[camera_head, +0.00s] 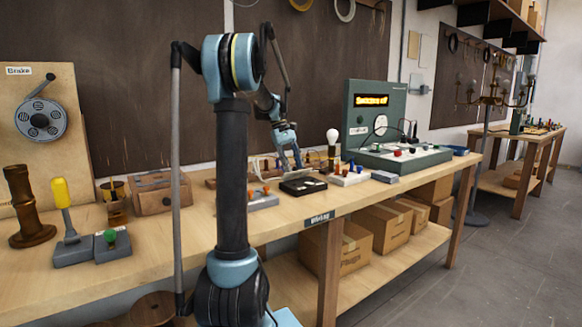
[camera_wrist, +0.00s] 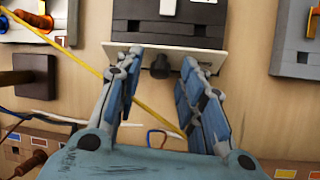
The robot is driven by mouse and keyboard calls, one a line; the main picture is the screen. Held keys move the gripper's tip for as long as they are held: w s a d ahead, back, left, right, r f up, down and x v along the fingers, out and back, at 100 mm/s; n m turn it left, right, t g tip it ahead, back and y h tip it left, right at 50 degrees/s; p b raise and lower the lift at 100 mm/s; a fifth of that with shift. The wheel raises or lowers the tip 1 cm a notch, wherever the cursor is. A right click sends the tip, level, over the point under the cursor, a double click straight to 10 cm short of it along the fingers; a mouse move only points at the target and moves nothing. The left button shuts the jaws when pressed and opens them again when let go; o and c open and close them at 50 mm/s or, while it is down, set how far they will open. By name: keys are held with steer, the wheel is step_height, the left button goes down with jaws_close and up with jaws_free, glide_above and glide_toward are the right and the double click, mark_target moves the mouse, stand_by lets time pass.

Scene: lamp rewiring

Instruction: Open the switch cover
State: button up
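The switch box (camera_head: 302,186) is a low black case on the workbench, and it also shows at the top of the wrist view (camera_wrist: 190,32). A pale plate (camera_wrist: 215,60) edges its near side. A dark round knob (camera_wrist: 160,68) projects from that side toward my gripper. The case looks closed, with a small white part on top. My gripper (camera_wrist: 158,70) is open, one blue-grey finger on each side of the knob. I cannot tell whether either finger touches it. In the head view my gripper (camera_head: 291,163) is just above and behind the case.
A green test console (camera_head: 390,125) stands behind. A grey block (camera_head: 262,203) lies left. A yellow wire (camera_wrist: 60,50) crosses the wrist view beneath the fingers.

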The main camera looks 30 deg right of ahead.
jaws_close()
steer(key=shift+w+f+g, duration=0.15)
steer(key=shift+w+g, duration=0.2)
steer(key=shift+g, duration=0.4)
steer(key=shift+w+f+g, duration=0.1)
steer(key=shift+w+g, duration=0.2)
steer(key=shift+g, duration=0.45)
steer(key=shift+o, duration=1.4)
jaws_free()
steer(key=shift+a, duration=0.1)
